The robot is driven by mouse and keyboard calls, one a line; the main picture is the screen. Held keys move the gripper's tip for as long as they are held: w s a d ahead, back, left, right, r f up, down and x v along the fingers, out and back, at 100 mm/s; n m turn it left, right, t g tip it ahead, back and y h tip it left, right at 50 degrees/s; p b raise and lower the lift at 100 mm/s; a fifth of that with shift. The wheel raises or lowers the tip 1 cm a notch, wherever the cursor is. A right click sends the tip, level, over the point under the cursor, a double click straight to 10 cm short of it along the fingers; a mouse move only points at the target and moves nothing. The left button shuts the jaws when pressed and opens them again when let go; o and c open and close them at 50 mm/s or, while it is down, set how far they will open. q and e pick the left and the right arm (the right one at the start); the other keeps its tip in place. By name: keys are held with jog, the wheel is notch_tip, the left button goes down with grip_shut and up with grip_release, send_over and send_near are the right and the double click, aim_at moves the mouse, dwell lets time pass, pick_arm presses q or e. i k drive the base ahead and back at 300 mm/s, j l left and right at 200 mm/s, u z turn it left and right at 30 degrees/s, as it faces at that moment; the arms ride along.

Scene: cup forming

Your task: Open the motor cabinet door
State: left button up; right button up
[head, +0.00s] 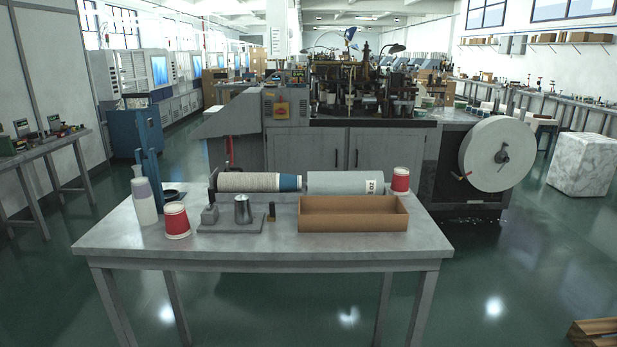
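The grey cabinet under the cup forming machine (360,95) has two doors, both shut. The left door (302,150) and the right door (395,152) meet near the middle. Each has a dark vertical handle close to the meeting edge, the left handle (336,158) and the right handle (357,158). No label tells me which door is the motor cabinet's. The lower part of the doors is hidden behind the things on the table. Neither of my grippers is in view.
A grey table (270,252) stands between me and the cabinet. A large paper roll (490,155) is at the machine's right. Green floor is open on both sides.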

aim_at(291, 150)
jog(key=i+l+z, duration=0.3)
jog(key=l+z, duration=0.2)
jog(key=i+l+z, duration=0.3)
jog(key=z, duration=0.2)
jog(key=i+l+z, duration=0.2)
jog(key=i+z, duration=0.25)
jog(key=i+l+z, duration=0.3)
jog(key=i, duration=0.15)
jog(key=i+z, duration=0.3)
jog(key=i, duration=0.15)
jog(key=i+j+u, duration=0.15)
jog(key=i+u, duration=0.7)
jog(key=i+l+u, duration=0.3)
jog(key=i+u, duration=0.15)
jog(key=i+j+u, duration=0.15)
jog(key=i+u, duration=0.25)
jog(key=i, duration=0.65)
jog(key=i+l+u, duration=0.15)
jog(key=i+u, duration=0.3)
jog(key=i, duration=0.6)
